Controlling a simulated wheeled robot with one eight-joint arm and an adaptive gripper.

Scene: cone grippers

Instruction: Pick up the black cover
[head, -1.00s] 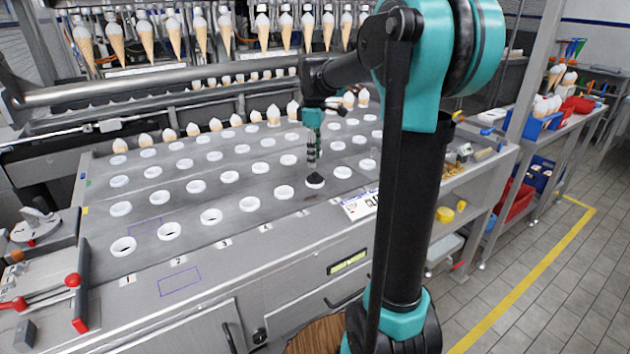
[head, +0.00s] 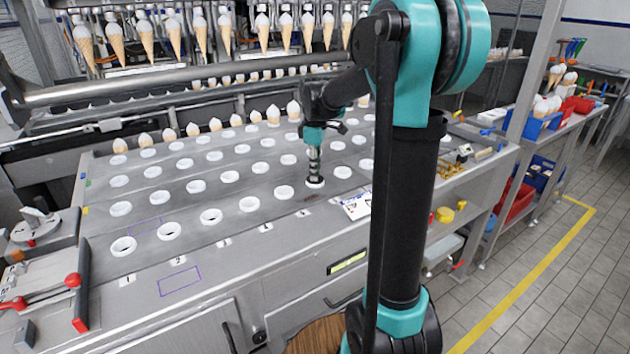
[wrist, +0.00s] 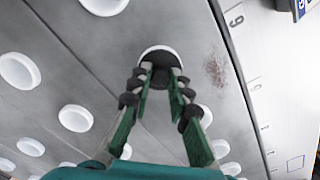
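The black cover (wrist: 159,78) is a small dark piece between my fingertips in the wrist view. It sits at a white ring (wrist: 158,52) in the steel worktop. In the head view the cover is largely hidden by my fingers, and the ring (head: 315,183) shows around their tips. My gripper (head: 315,178) points down over this ring. In the wrist view my gripper (wrist: 162,72) has its two fingers apart, one on each side of the cover. Whether the pads touch the cover is hard to tell.
Rows of white rings (head: 249,204) surround the spot on the worktop. A row of ice cream cones (head: 192,129) stands behind, with more cones hanging above. A white printed card (head: 358,204) lies just to the right of the gripper.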

